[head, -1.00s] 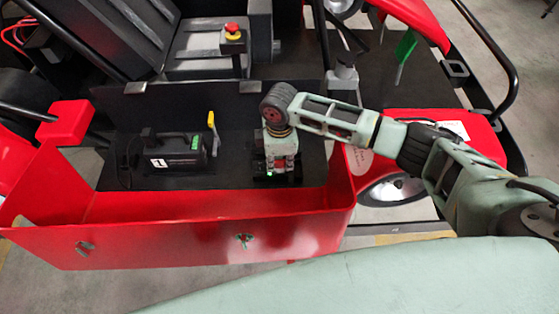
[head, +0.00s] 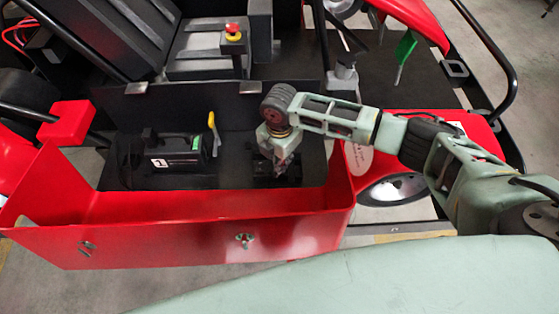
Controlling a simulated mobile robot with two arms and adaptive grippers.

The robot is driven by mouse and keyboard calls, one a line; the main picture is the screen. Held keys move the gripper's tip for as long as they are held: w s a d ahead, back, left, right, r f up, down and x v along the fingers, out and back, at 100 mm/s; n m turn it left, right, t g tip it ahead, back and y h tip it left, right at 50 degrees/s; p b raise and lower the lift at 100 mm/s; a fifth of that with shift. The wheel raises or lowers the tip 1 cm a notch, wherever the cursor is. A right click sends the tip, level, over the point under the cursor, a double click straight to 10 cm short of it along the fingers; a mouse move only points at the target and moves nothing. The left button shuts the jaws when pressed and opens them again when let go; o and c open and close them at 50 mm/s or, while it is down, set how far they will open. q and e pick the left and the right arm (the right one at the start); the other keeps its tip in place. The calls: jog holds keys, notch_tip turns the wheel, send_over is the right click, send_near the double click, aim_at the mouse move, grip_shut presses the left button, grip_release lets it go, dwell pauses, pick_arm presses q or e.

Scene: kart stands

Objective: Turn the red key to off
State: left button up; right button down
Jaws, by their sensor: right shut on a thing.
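My right gripper (head: 281,168) reaches down into the red-walled bay of the kart, at the bay's right end. It is shut over a small dark fixture (head: 262,177) on the bay's black floor. The red key cannot be made out now; the gripper's fingers and wrist cover the spot where it would be held. My left gripper is not in view.
A black box with a handle (head: 172,158) stands left of the gripper, beside a yellow lever (head: 212,122). The red front panel (head: 180,238) bounds the bay. A red mushroom button (head: 232,29) stands farther back.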

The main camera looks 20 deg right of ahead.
jog(key=shift+n, duration=1.1)
jog(key=shift+n, duration=0.9)
jog(key=n, duration=0.4)
jog(key=shift+b, duration=0.3)
jog(key=c, duration=1.8)
grip_release()
notch_tip(320, 180, up, 12)
